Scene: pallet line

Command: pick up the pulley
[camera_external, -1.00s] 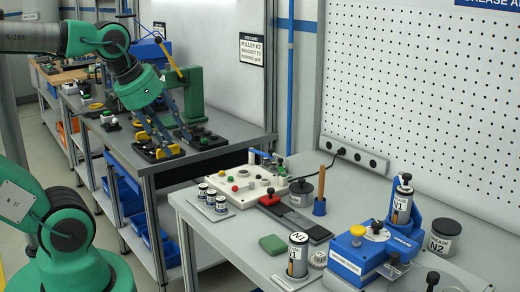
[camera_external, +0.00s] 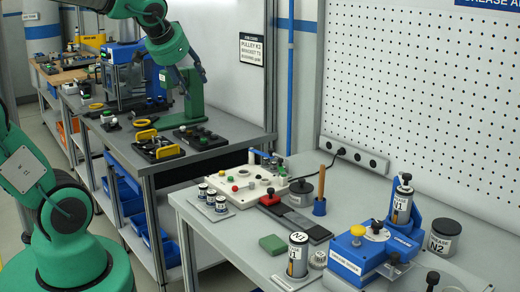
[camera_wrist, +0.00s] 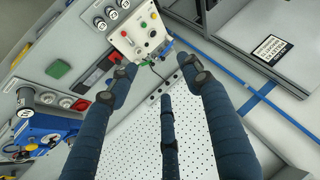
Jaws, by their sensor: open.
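I cannot single out the pulley for certain in either view. Small parts sit in two dark trays on the middle bench in the external view: the front tray (camera_external: 165,154) has yellow pieces beside it, and the rear tray (camera_external: 203,145) stands to its right by a green stand. They are too small to name. My gripper (camera_wrist: 158,75) is open and empty in the wrist view, its dark fingers spread apart. It points toward the front bench and pegboard, with no part between its fingers. In the external view my arm is raised above the middle bench.
A blue machine (camera_external: 124,72) and a green stand (camera_external: 193,95) rise from the middle bench. The front bench holds a control box (camera_external: 240,188), a blue fixture (camera_external: 358,252), labelled cans and a green block (camera_external: 273,244). A pegboard (camera_external: 420,100) stands behind it.

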